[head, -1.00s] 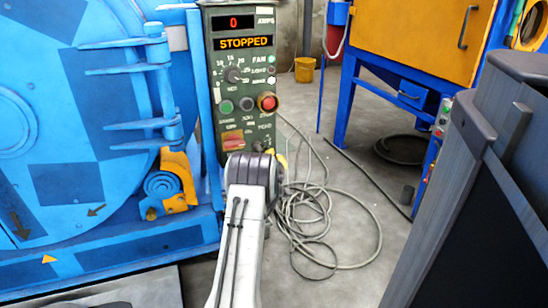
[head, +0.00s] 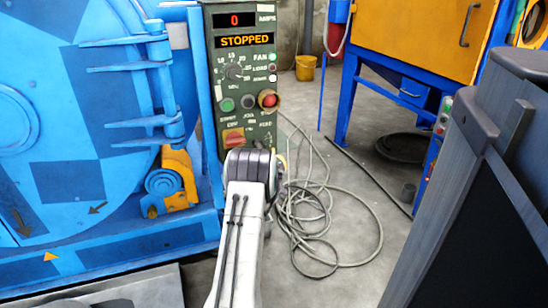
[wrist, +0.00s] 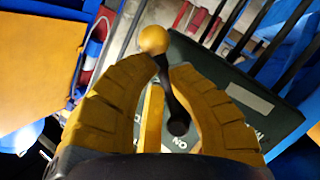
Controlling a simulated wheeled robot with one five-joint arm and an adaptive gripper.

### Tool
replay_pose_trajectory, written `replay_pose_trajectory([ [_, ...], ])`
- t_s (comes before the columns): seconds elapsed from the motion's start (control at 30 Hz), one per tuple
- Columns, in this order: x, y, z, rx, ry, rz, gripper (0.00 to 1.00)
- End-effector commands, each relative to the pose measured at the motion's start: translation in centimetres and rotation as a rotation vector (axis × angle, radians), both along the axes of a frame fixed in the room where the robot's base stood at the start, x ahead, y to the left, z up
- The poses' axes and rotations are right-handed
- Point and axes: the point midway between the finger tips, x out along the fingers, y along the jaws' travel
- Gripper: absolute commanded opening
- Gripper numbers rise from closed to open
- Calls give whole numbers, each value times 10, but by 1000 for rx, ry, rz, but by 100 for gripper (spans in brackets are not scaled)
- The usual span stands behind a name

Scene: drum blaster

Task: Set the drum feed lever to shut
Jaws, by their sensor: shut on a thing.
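The drum feed lever (wrist: 170,95) shows in the wrist view as a dark shaft with a yellow ball knob (wrist: 154,40). My gripper (wrist: 167,68) has its two yellow ribbed fingers on either side of the shaft, just below the knob, and is shut on it. A yellow strip stands beside the shaft between the fingers. The lever sits on a dark green panel with white lettering, partly covered by the fingers. In the head view the green control panel (head: 237,118) reads STOPPED, and my arm hides the lever and most of the gripper.
A blue drum machine (head: 60,130) stands close on the left. Loose grey cable (head: 325,225) lies on the floor to the right. An orange and blue cabinet (head: 420,40) stands behind, and a dark grey object (head: 500,180) fills the right foreground.

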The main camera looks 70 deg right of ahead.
Motion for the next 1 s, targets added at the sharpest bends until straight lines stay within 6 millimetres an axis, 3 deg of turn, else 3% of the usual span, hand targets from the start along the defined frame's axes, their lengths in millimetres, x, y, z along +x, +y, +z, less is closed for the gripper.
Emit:
replay_pose_trajectory([
  [0.03,5,3,-8,17,6,9,0],
  [0.37,6,2,-8,17,5,8,0],
  [0.4,6,2,-8,17,5,8,16],
  [0.73,5,2,-5,12,2,7,46],
  [1.0,3,1,-3,7,1,4,46],
])
